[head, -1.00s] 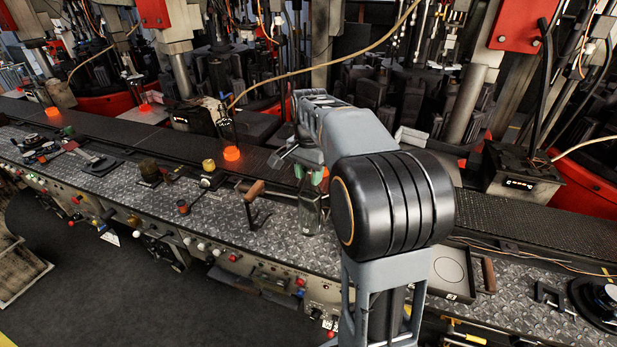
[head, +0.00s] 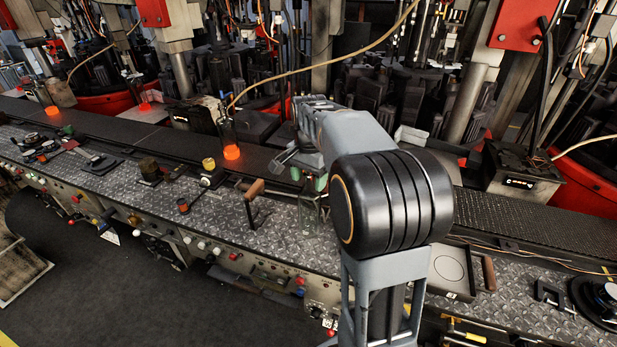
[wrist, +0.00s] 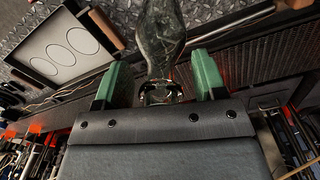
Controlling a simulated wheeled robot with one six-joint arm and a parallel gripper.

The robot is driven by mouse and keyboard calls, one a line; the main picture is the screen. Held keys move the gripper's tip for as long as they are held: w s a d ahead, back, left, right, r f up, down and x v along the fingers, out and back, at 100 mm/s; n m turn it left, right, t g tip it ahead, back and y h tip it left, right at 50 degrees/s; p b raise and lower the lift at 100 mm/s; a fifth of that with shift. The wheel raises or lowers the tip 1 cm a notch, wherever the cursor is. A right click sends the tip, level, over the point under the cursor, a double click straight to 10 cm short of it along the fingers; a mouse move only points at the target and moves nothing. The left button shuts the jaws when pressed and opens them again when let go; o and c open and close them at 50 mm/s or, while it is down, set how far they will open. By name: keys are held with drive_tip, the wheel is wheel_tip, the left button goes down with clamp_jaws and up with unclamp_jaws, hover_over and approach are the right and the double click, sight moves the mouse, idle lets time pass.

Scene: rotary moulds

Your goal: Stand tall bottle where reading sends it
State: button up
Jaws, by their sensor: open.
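A clear glass bottle (head: 309,218) stands on the diamond-plate counter, under my gripper (head: 310,183), which points down at it. In the wrist view the bottle (wrist: 163,40) has a wide body and a narrower neck end between the two green fingers of my gripper (wrist: 162,82). The fingers are open, with a gap visible on either side of the glass. A shallow tray (head: 469,293) with circles marked on it lies right of my arm; it also shows in the wrist view (wrist: 40,67). A dark box with a small lit display (head: 520,183) stands at the right; its digits are too small to read.
A wooden-handled tool (head: 254,190) stands left of the bottle. Glowing orange glass (head: 231,151) sits on the dark conveyor (head: 185,148) behind. Tools and small fittings crowd the left counter. Red-based machines fill the back.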

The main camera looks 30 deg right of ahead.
wheel_tip(320, 180, up, 12)
drive_tip(key=shift+r+p, duration=0.1)
drive_tip(key=shift+p, duration=0.3)
drive_tip(key=shift+a, duration=0.1)
drive_tip(key=s+a+f+n+t, duration=0.2)
drive_tip(key=s+a+f+n, duration=0.3)
drive_tip(key=s+f+n, duration=0.1)
drive_tip(key=s+a+f+n+t, duration=0.2)
drive_tip(key=s+a+f+n, duration=0.3)
drive_tip(key=s+f, duration=0.3)
drive_tip(key=shift+s+a+n, duration=0.25)
drive_tip(key=shift+s+n, duration=0.45)
drive_tip(key=shift+s, duration=0.3)
idle(0.9)
